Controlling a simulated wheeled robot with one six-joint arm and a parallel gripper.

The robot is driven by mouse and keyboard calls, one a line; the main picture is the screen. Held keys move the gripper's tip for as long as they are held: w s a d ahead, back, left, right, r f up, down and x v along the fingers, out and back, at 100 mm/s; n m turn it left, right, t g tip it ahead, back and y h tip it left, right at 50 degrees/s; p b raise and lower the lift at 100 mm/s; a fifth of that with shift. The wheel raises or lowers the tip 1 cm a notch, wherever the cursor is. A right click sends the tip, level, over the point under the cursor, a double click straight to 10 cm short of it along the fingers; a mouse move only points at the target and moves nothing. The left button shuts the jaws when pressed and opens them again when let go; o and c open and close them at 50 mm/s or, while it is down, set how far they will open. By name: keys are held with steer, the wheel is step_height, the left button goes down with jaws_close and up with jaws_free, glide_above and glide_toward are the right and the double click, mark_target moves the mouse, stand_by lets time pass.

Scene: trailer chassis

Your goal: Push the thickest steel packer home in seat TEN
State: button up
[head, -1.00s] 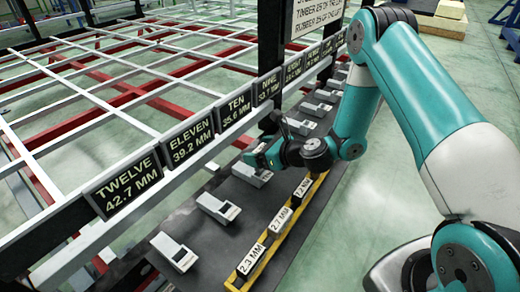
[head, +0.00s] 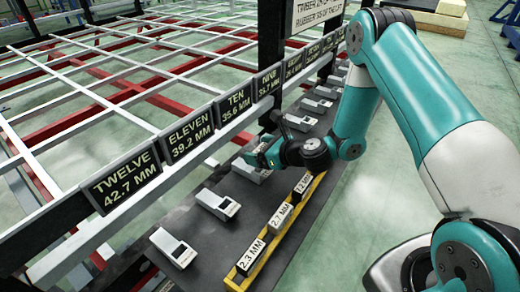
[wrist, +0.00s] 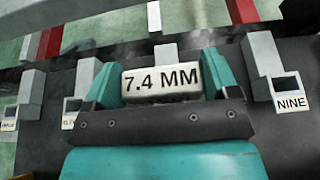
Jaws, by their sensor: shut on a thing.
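My gripper (head: 262,158) is low over the row of seats, at the pale seat block (head: 250,172) in line with the TEN sign (head: 238,104). In the wrist view my gripper (wrist: 160,78) is shut on a steel packer (wrist: 160,83) marked 7.4 MM, one teal finger at each end. A grey upright (wrist: 166,53) shows just beyond the packer. My gripper hides most of seat TEN, so I cannot tell how deep the packer sits. Seat NINE (wrist: 288,95) is to the right and another seat block (wrist: 78,95) to the left.
A yellow rack (head: 247,273) holds several packers, including ones marked 2.3 MM (head: 250,257) and 2.7 MM (head: 281,218). Seat blocks below ELEVEN (head: 217,205) and TWELVE (head: 172,247) stand nearer. The chassis rail with its signs (head: 190,137) runs along the left.

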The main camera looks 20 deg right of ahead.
steer(key=shift+f+b, duration=1.25)
steer(key=shift+f, duration=0.75)
steer(key=o, duration=1)
step_height(320, 180, up, 20)
steer(key=p, duration=0.8)
